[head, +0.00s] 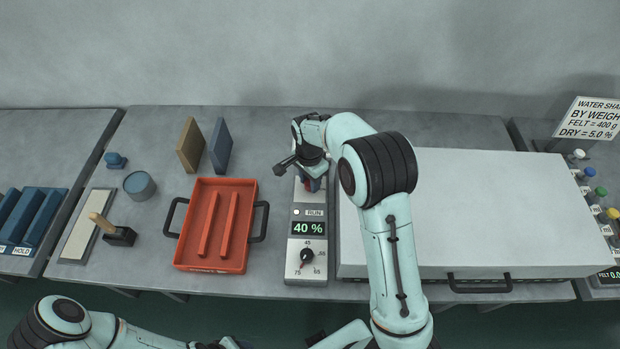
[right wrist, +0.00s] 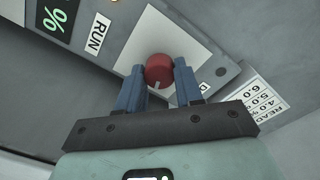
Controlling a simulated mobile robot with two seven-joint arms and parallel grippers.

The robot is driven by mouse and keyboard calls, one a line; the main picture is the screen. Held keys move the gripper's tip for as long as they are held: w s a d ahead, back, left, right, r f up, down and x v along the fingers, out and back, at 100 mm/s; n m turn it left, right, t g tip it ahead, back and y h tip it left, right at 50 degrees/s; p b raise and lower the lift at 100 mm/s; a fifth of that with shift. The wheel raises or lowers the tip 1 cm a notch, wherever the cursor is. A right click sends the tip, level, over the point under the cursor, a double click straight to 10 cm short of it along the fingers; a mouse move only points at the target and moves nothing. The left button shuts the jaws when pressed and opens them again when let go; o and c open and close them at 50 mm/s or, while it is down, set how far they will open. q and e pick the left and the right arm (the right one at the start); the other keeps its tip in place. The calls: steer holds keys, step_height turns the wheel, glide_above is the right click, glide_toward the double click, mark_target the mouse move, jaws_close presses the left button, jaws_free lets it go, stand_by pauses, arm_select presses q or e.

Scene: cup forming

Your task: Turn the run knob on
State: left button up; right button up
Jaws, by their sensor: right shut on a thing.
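The red run knob (right wrist: 158,70) sits on a pale square plate on the control panel (head: 306,262). A white mark on the knob points toward my gripper's palm in the right wrist view. My right gripper (right wrist: 158,76) is shut on the knob, one blue finger on each side. In the head view my right gripper (head: 309,184) is over the panel's far end and mostly hides the knob. The RUN label (head: 314,212) has a small whitish lamp (head: 296,212) beside it. The display (head: 308,228) reads 40 %. Only a sliver of my left gripper may show at the bottom edge.
A black dial (head: 307,255) is at the panel's near end. A red tray (head: 246,262) stands to the left. A large white-topped box (head: 480,205) is close on the right. Two upright boards (head: 190,145) (head: 221,146) stand behind the tray.

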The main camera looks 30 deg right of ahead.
mark_target(309, 181)
arm_select(q)
steer(key=shift+w+r+p, duration=0.3)
steer(key=shift+w+r, duration=0.15)
steer(key=shift+r, duration=0.05)
arm_select(e)
steer(key=shift+m, duration=2)
steer(key=o, duration=1)
steer(key=shift+o, duration=0.2)
arm_select(q)
steer(key=shift+w+r+p, duration=0.6)
steer(key=shift+w+r, duration=0.25)
steer(key=shift+w, duration=0.05)
arm_select(e)
step_height(309, 181, up, 13)
steer(key=shift+w+r, duration=0.15)
steer(key=shift+r, duration=0.05)
